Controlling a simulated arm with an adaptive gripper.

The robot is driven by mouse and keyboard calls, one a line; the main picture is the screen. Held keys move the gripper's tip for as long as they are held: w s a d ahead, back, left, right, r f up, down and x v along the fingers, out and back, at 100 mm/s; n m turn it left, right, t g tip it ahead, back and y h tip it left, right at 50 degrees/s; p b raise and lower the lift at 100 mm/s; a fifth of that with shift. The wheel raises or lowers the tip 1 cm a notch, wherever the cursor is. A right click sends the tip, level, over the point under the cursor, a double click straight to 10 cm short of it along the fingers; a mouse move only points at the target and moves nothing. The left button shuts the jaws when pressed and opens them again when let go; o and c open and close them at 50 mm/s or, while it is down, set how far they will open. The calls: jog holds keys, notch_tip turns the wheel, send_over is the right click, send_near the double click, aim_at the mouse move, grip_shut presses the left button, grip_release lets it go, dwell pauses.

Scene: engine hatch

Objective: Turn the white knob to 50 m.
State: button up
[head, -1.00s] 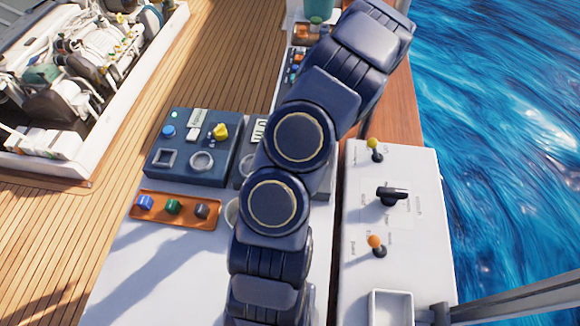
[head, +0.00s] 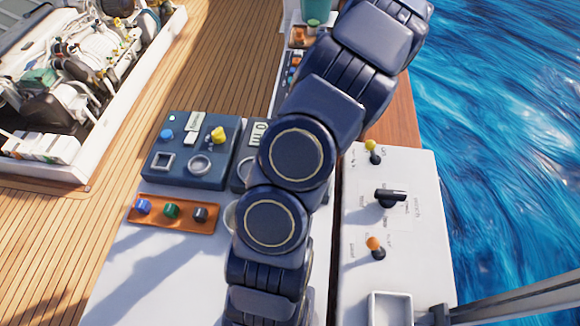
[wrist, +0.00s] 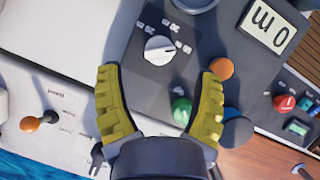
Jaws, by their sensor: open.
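The white knob (wrist: 158,49) shows in the wrist view on a dark grey panel, with white number marks around it that appear turned over and are too small to read surely. A pale display (wrist: 267,24) at upper right shows a 0 and a letter. My gripper (wrist: 162,74) is open, its two yellow fingers spread to the left and right below the knob in the picture. The knob lies between and beyond the fingertips, and neither finger visibly touches it. In the head view my arm covers the knob and my gripper.
An orange button (wrist: 222,68) is close to the right fingertip. A green knob (wrist: 182,110) shows between the fingers, and a blue one (wrist: 235,130) is to the right. In the head view, a white switch box (head: 415,240) stands right of my arm, a blue control box (head: 180,180) left.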

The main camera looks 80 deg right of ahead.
jog(key=a+v, duration=0.1)
jog(key=v, duration=0.5)
jog(key=shift+d+r, duration=0.25)
jog(key=shift+d, duration=0.25)
jog(key=shift+s, duration=0.1)
